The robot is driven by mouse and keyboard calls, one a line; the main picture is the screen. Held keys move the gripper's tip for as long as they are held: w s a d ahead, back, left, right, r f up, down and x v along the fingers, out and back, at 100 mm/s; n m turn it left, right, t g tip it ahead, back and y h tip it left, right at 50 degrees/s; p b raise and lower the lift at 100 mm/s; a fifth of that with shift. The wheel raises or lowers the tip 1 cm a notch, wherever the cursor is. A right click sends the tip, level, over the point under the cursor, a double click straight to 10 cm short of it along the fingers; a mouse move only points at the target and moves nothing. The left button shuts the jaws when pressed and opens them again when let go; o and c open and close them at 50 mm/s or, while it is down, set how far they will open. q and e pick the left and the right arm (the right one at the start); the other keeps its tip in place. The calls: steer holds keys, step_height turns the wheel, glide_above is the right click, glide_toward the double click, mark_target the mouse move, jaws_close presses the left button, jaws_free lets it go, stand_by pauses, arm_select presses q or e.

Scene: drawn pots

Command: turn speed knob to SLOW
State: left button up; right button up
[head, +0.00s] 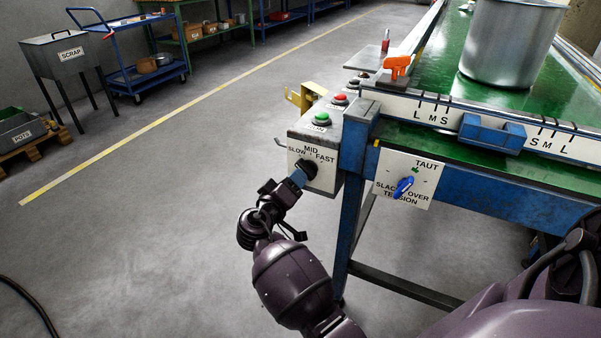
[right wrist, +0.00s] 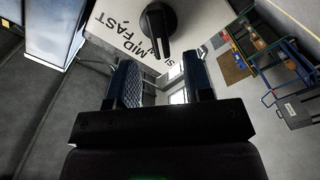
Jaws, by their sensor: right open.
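The speed knob (head: 309,168) is black and sits on a white plate (head: 325,182) marked SLOW, MID and FAST, on the front of the grey control box (head: 322,124). The knob also shows in the right wrist view (right wrist: 158,22). Which mark its pointer is at, I cannot tell. My right gripper (head: 299,176) is close in front of the knob in the head view. In the right wrist view my right gripper (right wrist: 162,75) is open, nothing is between its fingers, and the knob is beyond the fingertips. My left gripper is not in view.
Green (head: 321,118) and red (head: 340,99) buttons top the box. A tension dial with a blue handle (head: 404,187) is to the right, below the conveyor (head: 430,145). A large metal pot (head: 510,45) stands on the belt.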

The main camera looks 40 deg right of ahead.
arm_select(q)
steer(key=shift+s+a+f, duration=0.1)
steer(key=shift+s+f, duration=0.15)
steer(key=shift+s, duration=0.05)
arm_select(e)
steer(key=shift+v, duration=2.6)
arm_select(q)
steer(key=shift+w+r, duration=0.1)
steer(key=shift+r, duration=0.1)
